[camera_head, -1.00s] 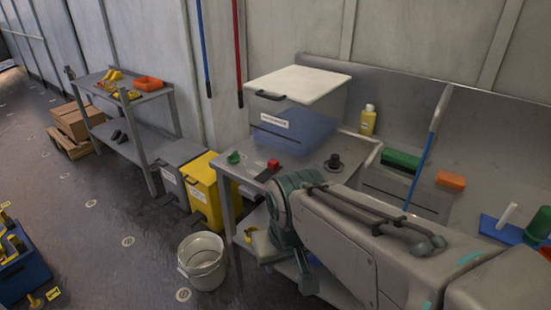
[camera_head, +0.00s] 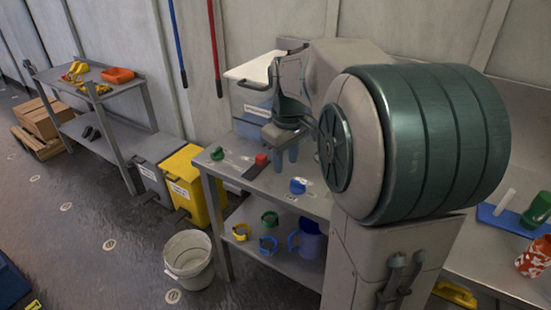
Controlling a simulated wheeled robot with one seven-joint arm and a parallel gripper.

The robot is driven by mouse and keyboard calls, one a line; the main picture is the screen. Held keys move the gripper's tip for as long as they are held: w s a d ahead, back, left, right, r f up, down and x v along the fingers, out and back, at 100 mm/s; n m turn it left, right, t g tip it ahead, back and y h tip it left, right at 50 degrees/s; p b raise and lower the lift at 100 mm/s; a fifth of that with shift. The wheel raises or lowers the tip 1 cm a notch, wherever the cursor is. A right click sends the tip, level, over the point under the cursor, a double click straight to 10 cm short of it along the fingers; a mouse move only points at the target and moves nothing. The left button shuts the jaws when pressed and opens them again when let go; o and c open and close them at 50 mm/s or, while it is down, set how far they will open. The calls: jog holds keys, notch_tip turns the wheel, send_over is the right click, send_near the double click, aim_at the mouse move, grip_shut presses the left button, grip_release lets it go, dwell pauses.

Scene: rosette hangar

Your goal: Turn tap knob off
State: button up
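Three small coloured knobs or handles stand on the grey bench (camera_head: 315,204): a green one (camera_head: 217,153) at the left, a red one (camera_head: 261,160) on a dark strip, and a blue one (camera_head: 297,186) nearer the front. I cannot tell which is the tap knob, nor how it is turned. My gripper (camera_head: 286,156) points down above the bench, behind and right of the red knob and beyond the blue one. Its two fingers look slightly apart, with nothing visible between them. My arm hides the bench's right part.
A white-lidded bin (camera_head: 252,70) stands behind my gripper. Coloured rings and a blue-violet mug (camera_head: 309,241) are on the lower shelf. A white bucket (camera_head: 188,257) and yellow bin (camera_head: 187,187) stand left of the bench. Floor at the left is mostly open.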

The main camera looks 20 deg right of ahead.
aim_at(298, 182)
jog(key=w+d+f+n+g, duration=0.1)
jog(key=w+d+f+n, duration=0.2)
jog(key=w+d, duration=0.55)
jog(key=f, duration=1.3)
jog(key=shift+w+a+f, duration=0.1)
jog(key=shift+a+f, duration=0.05)
jog(key=shift+a, duration=0.05)
grip_shut()
